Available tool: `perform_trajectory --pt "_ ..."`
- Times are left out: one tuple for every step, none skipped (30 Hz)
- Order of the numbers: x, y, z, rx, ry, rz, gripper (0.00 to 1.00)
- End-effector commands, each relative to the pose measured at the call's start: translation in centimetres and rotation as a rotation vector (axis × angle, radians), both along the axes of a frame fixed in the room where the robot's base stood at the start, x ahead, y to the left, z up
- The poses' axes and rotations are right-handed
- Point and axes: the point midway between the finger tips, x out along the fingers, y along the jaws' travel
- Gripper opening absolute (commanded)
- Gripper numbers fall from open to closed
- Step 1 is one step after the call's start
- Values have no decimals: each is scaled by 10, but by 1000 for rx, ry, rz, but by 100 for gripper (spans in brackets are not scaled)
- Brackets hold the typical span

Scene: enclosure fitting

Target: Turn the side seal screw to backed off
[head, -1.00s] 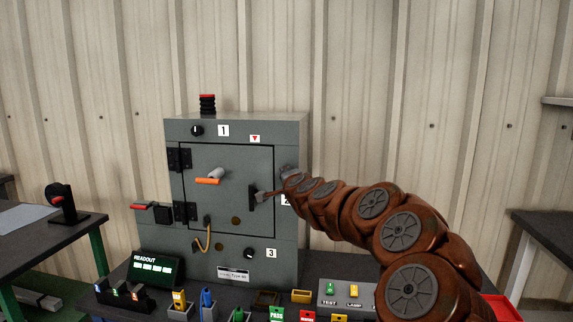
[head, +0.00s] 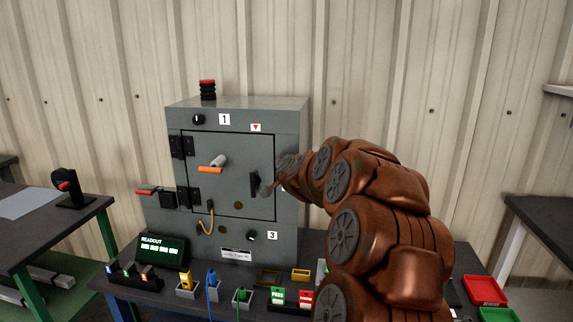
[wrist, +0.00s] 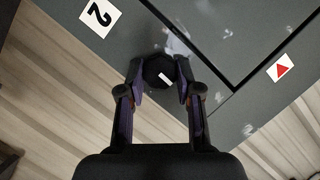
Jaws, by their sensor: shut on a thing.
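In the wrist view a round black knob (wrist: 154,66) with a white pointer mark sits on the grey enclosure front beside the label 2 (wrist: 97,17). I take it as the side seal screw. My gripper (wrist: 158,80) has one finger on each side of the knob and is shut on it. The pointer mark slants in the wrist picture. In the head view my gripper (head: 272,188) is at the right side of the enclosure front (head: 288,235), right of the door handle (head: 254,184). My arm hides the knob and its label there.
The enclosure door (head: 225,150) is closed. Knob 1 (head: 198,119) and knob 3 (head: 251,236) are on the frame above and below it. The readout (head: 162,250), several connectors and a red tray (head: 485,290) are on the bench in front and to the right.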

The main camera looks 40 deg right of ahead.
Motion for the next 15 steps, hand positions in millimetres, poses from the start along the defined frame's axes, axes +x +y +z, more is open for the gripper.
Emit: perform_trajectory --pt "-1 -2 -1 1 0 -4 0" --pt "-1 -2 -1 1 0 -4 0" --pt "-1 -2 -1 1 0 -4 0" --pt "-1 -2 -1 1 -1 -3 0" --pt "-1 -1 -1 2 -1 -4 0" --pt "-1 -1 -1 2 -1 -4 0" --pt "-1 -2 -1 2 -1 -4 0" --pt "-1 -2 -1 2 -1 -4 35" --pt "-1 -1 -1 2 -1 -4 39" --pt "-1 -1 -1 2 -1 -4 42" --pt "-1 -1 -1 2 -1 -3 45" --pt "-1 -1 -1 1 -1 -2 50" --pt "0 -1 -1 2 -1 -1 53" --pt "0 0 -1 2 -1 -1 56" --pt "0 0 -1 2 -1 -1 59"
